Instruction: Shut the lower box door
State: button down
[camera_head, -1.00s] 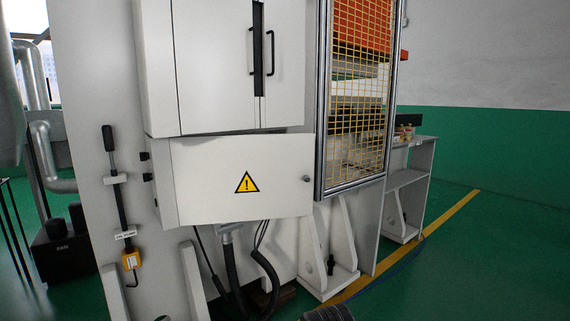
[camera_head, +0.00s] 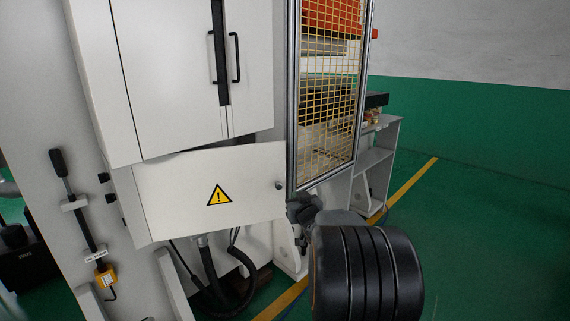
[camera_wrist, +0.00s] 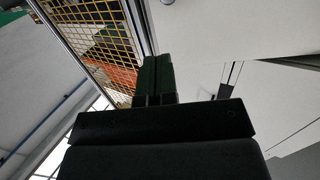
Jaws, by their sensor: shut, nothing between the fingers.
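The lower box door (camera_head: 245,178) is a white panel with a yellow warning triangle and a small round knob (camera_head: 279,185) near its right edge. It sits below the upper cabinet, and its right edge stands out past that cabinet, so it looks ajar. My gripper (camera_head: 302,208) is just right of the door's lower right edge; I cannot tell whether it touches. In the wrist view the shut, empty fingers (camera_wrist: 155,75) point up beside the white door panel (camera_wrist: 225,30). The inside of the box is hidden behind the door.
The white upper cabinet (camera_head: 175,80) with black handles is above the door. A yellow mesh guard (camera_head: 328,90) in a metal frame stands close to the right of the door. Cables hang below the box. Green floor is open at the right.

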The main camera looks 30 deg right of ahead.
jog(key=r, duration=0.1)
jog(key=t+p, duration=0.1)
send_near(283, 172)
jog(key=x, duration=0.7)
jog(key=shift+w+r, duration=0.1)
jog(key=shift+w, duration=0.2)
